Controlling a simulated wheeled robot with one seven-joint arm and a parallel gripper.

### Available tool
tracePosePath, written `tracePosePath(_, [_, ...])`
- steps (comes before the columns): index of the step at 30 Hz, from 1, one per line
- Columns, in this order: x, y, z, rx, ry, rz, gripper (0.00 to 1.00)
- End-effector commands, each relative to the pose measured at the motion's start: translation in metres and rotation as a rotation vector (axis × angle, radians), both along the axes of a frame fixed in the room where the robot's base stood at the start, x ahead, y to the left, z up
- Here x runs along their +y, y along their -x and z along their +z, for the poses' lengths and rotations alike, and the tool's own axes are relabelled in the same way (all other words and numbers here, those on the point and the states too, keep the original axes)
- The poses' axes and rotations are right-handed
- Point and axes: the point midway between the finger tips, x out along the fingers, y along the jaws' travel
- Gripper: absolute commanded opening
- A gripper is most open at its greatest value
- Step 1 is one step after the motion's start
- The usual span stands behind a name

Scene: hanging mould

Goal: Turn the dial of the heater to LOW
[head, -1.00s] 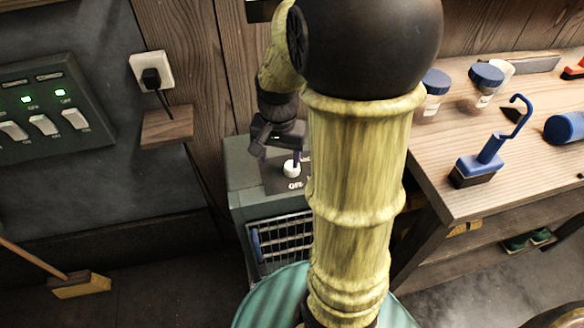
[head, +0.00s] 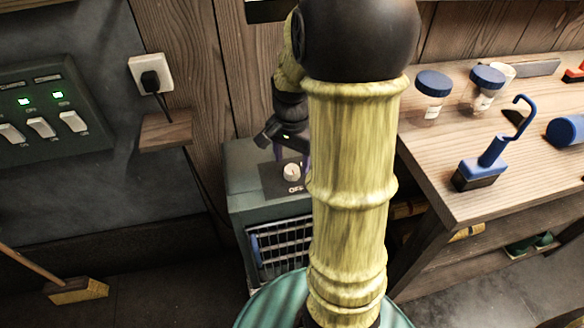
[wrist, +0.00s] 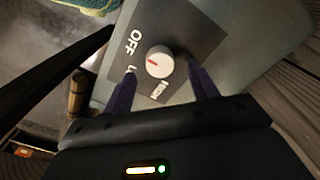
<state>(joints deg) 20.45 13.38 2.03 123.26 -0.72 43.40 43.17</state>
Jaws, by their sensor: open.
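The heater (head: 238,185) is a grey-green box with a front grille, standing on the floor beside the bench. Its white dial (head: 291,171) sits on a dark top panel, and it also shows in the wrist view (wrist: 159,61). The dial's red mark points left in the wrist view, roughly between OFF and a label starting with L. That label is partly hidden by a finger; another label, seemingly HIGH, lies below the dial. My gripper (wrist: 160,67) is open, with one purple finger on each side of the dial. Gaps show on both sides. My arm hides the heater's right part.
A wall plug (head: 151,78) and small shelf (head: 166,130) are at left. A broom (head: 75,290) stands on the floor at lower left.

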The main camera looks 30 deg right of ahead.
Motion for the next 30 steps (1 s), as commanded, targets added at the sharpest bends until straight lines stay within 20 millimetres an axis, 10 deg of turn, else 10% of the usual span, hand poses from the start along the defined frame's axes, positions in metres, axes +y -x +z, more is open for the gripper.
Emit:
tracePosePath(16, [0.000, 0.000, -0.031, 0.000, 0.001, 0.001, 0.59])
tracePosePath(23, [0.000, 0.000, -0.031, 0.000, 0.001, 0.001, 0.14])
tracePosePath(30, [0.000, 0.000, -0.030, 0.000, 0.001, 0.010, 0.14])
